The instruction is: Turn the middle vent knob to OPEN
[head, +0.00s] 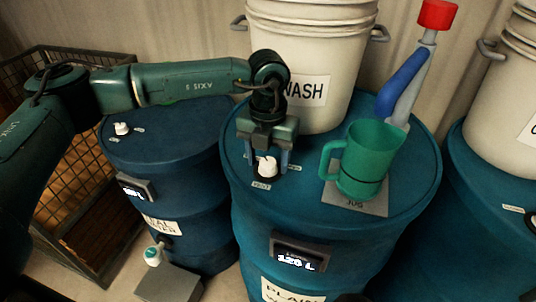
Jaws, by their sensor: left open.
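The middle vent knob (266,167) is a small white knob on top of the middle blue drum (297,216). A label reading VENT lies just in front of it, and other small labels beside it are partly covered. My left gripper (267,166) points down over this knob, with one finger on each side. Its fingers are open; I cannot tell whether they touch the knob. The knob's upper part and its setting are partly hidden by the gripper. My right gripper does not show.
A white WASH bucket (311,45) stands behind the gripper on the drum. A green jug (362,160) sits on the JUG plate to the right, before a blue-handled pump with a red top (437,14). Left drum (170,146) has its own white knob (122,128). A wire crate stands far left.

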